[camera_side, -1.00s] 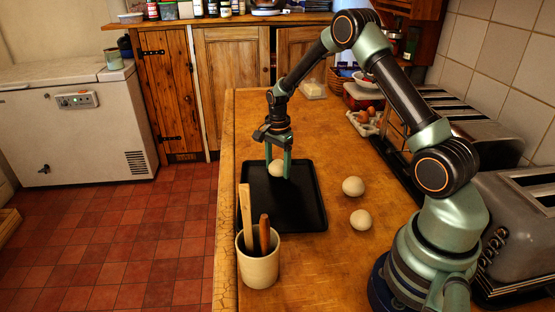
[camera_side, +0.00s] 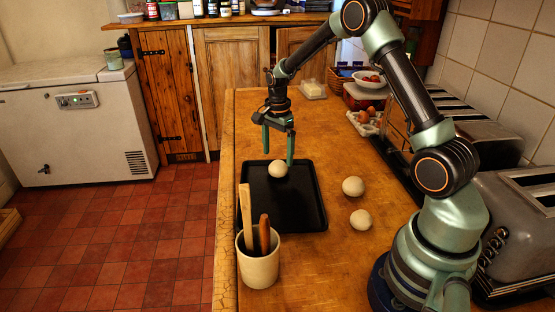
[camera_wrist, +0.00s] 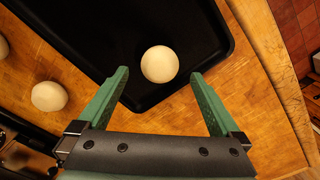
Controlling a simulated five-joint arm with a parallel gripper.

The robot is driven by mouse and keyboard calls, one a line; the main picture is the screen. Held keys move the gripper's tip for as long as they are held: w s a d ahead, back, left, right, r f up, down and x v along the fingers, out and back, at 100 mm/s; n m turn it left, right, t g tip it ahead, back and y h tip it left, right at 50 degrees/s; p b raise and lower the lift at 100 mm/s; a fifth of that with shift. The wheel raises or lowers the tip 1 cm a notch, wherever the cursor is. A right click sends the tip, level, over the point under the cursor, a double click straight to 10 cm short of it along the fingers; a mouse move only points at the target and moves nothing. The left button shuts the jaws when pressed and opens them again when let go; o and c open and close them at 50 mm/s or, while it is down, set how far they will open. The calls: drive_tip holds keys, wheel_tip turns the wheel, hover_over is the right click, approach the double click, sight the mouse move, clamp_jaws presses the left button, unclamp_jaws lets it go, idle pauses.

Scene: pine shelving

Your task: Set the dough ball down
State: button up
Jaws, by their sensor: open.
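A pale dough ball (camera_side: 278,169) rests on the black baking tray (camera_side: 285,207), near its far edge. It also shows in the wrist view (camera_wrist: 159,64), lying on the tray (camera_wrist: 95,30) just ahead of the fingertips. My gripper (camera_side: 278,158) has its two green fingers spread apart and empty, above and around the far end of the tray. In the wrist view my gripper (camera_wrist: 158,77) shows a clear gap between each finger and the ball. Two more dough balls, a farther one (camera_side: 353,186) and a nearer one (camera_side: 360,220), lie on the wooden worktop right of the tray.
A cream pot (camera_side: 259,268) with wooden tools stands at the tray's near left corner. Toasters (camera_side: 521,222) line the right side by the wall. An egg carton (camera_side: 364,123), a bowl (camera_side: 368,79) and a butter dish (camera_side: 313,90) stand farther back.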

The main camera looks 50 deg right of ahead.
sight(278, 163)
drive_tip(key=s+a+r+n+t, duration=0.1)
drive_tip(key=s+a+r+n, duration=0.25)
drive_tip(key=r, duration=0.55)
drive_tip(key=s+a+r+n+t, duration=0.25)
drive_tip(key=a+r+n, duration=0.25)
drive_tip(key=r, duration=0.4)
drive_tip(key=s+a+r+n+t, duration=0.1)
drive_tip(key=s+a+n+t, duration=0.1)
drive_tip(key=s+a+n, duration=0.5)
drive_tip(key=s+n, duration=0.3)
drive_tip(key=shift+s, duration=0.35)
